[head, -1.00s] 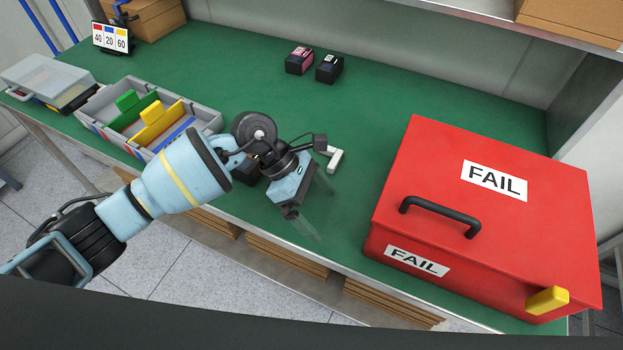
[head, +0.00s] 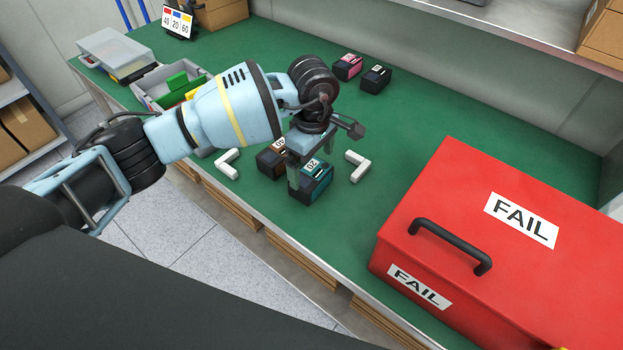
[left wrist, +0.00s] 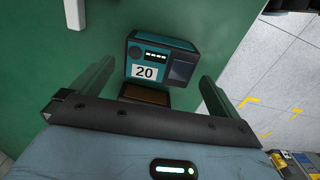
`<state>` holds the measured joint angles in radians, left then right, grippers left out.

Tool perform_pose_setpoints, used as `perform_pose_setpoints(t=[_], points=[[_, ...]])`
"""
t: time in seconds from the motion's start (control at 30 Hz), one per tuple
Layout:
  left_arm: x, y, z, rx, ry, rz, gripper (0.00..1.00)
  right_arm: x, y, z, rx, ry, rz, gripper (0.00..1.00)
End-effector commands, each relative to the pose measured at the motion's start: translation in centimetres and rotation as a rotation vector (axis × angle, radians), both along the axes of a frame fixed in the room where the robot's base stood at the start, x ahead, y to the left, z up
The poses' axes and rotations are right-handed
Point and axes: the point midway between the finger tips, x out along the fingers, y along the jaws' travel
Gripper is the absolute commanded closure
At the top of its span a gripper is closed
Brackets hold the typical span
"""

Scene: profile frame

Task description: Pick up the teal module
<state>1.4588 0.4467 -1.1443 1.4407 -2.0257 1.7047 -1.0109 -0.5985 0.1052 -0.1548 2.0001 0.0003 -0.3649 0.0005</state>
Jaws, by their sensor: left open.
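The teal module (head: 318,186) is a small dark block with teal sides and a white "20" label, on the green bench top. My left gripper (head: 303,172) is open and points down over it, hiding part of it in the head view. In the left wrist view the teal module (left wrist: 180,47) lies ahead, between the lines of the two open fingers (left wrist: 153,90). Whether the fingers overlap its sides in height I cannot tell. My right gripper is not in view.
A brown module (head: 268,161) stands close beside the teal one. White L-shaped corners (head: 357,167) (head: 228,164) flank them. A red FAIL box (head: 450,215) is at right, a grey bin (head: 150,82) at left. Pink (head: 346,68) and dark (head: 375,80) modules stand behind.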

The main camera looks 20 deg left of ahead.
Motion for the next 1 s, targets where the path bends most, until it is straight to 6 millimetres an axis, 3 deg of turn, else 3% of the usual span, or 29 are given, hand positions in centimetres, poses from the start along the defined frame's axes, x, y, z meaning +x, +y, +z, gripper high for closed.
perform_pose_setpoints(t=[0.27,0.6,0.87,1.0], points=[[0.0,0.1,-1.2,-0.001,0.001,0.002,0.00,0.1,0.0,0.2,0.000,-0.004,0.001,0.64],[-0.1,0.4,-5.4,-0.002,0.001,0.001,0.00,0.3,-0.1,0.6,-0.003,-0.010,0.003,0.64],[-0.1,0.4,-5.8,-0.003,-0.001,0.001,0.00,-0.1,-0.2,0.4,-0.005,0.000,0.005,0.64],[0.0,0.4,-5.7,-0.002,0.000,0.001,0.14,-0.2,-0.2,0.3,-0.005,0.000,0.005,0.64]])
